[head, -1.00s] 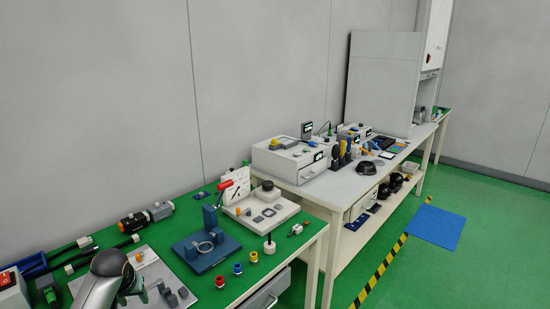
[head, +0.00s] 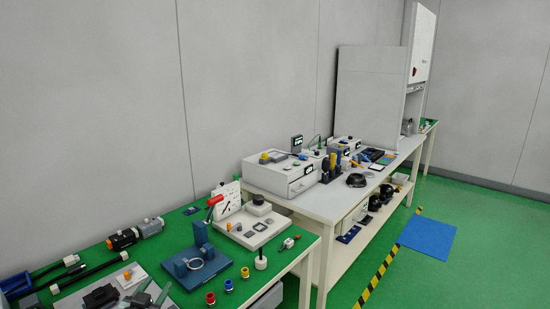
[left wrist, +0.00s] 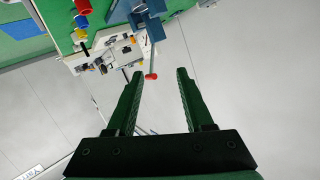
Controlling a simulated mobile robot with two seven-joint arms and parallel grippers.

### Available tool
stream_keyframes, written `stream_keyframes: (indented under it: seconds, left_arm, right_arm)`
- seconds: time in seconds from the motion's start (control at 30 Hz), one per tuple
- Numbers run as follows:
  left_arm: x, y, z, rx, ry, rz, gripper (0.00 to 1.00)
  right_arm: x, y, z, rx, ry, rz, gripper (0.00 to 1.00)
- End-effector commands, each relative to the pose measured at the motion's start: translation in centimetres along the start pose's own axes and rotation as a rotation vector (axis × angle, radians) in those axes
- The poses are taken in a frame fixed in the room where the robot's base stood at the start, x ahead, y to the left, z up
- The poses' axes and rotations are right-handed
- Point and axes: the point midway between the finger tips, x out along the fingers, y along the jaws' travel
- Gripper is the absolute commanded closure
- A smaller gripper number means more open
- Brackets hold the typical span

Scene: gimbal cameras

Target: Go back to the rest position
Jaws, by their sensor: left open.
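My left gripper (head: 153,288) is at the lower left of the head view, above the near green bench (head: 190,290). In the left wrist view its two dark green fingers (left wrist: 160,73) are spread apart with nothing held between them. A red-tipped lever (left wrist: 151,76) shows beyond the gap, apart from the fingers as far as I can tell. My right gripper is in neither view now.
A blue fixture (head: 196,262), a white fixture plate (head: 252,228) and several small coloured fittings stand on the near bench. A white bench (head: 325,205) with instruments continues behind. A blue mat (head: 428,237) lies on the open green floor at right.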

Motion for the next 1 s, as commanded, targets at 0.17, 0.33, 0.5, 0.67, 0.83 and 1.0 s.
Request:
stream_keyframes:
  seconds: [0.17, 0.33, 0.5, 0.67, 0.83, 1.0]
  left_arm:
    - [-5.9, 6.8, 8.9, -0.037, -0.126, 0.103, 0.48]
    - [-13.4, 12.5, 15.6, -0.091, -0.248, 0.189, 0.48]
    - [-21.3, 16.7, 20.1, -0.153, -0.362, 0.253, 0.48]
    - [-26.4, 18.8, 22.1, -0.196, -0.434, 0.283, 0.48]
    - [-28.5, 19.5, 22.7, -0.214, -0.463, 0.294, 0.48]
    - [-28.5, 19.5, 22.7, -0.214, -0.463, 0.294, 0.48]
  right_arm:
    - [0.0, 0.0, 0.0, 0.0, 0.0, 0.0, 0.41]
    - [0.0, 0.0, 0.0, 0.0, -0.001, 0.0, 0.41]
    - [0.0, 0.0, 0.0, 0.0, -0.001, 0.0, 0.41]
    - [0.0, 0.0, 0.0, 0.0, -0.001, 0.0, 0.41]
    - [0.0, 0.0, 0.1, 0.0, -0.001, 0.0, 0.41]
    - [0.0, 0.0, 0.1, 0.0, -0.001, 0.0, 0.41]
